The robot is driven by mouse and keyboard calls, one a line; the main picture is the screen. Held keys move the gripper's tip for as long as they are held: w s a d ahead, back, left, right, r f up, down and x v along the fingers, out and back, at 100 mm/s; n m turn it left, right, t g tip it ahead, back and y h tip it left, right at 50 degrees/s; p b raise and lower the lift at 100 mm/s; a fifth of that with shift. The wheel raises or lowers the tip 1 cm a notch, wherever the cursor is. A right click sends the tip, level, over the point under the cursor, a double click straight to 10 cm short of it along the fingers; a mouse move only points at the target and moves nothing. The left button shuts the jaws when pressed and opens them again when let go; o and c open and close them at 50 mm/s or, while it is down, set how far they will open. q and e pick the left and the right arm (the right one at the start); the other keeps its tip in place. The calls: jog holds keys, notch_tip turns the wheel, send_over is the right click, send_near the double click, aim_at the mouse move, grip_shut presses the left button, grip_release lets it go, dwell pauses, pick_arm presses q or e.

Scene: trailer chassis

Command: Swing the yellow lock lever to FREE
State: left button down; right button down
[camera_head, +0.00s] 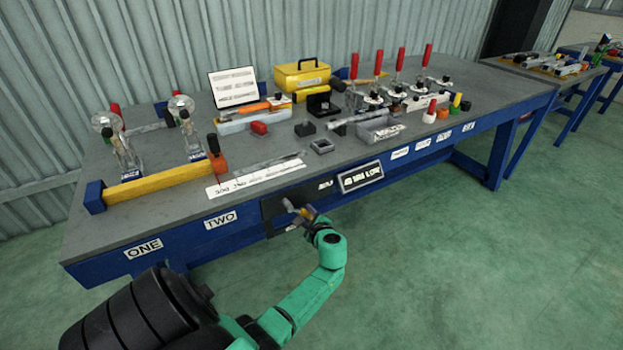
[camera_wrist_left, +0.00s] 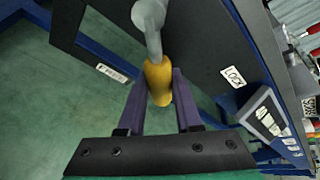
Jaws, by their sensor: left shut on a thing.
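The lock lever has a yellow grip (camera_wrist_left: 157,78) on a grey bent arm (camera_wrist_left: 150,22) that comes off a dark panel (camera_wrist_left: 192,32) in the left wrist view. My left gripper (camera_head: 297,211) is at the front side of the bench, at the dark panel. In the left wrist view its two purple fingers are on either side of the yellow grip, shut on it. A white label reading LOCK (camera_wrist_left: 233,77) is on the panel to the right of the lever. No FREE label can be made out. In the head view the lever is small and partly hidden by my gripper. My right gripper is not in view.
The blue bench (camera_head: 425,150) carries clamps with red handles (camera_head: 400,60), a yellow toolbox (camera_head: 302,75) and a yellow bar (camera_head: 155,184). A framed sign (camera_head: 360,178) is on the bench front, right of my gripper. The green floor (camera_head: 450,270) before the bench is clear.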

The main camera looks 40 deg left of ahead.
pick_arm(q)
jog(key=shift+s+a+f+m+g+y+p, duration=0.25)
jog(key=shift+s+f+m+g+p, duration=0.1)
jog(key=shift+s+m+g+p, duration=0.35)
jog(key=shift+s+a+f+m+g+y+p, duration=0.15)
jog(key=shift+s+a+f+m+g+p, duration=0.15)
jog(key=shift+s+m+g+p, duration=0.45)
jog(key=shift+s+a+f+m+g+y+p, duration=0.2)
jog(key=shift+s+f+m+g+p, duration=0.3)
jog(key=shift+m, duration=0.45)
jog(key=shift+s, duration=0.15)
jog(key=c, duration=0.6)
grip_release()
jog(key=p+v, duration=0.2)
jog(key=v, duration=1.2)
jog(key=shift+d+r, duration=0.15)
jog(key=shift+r, duration=0.05)
jog(key=shift+s, duration=0.15)
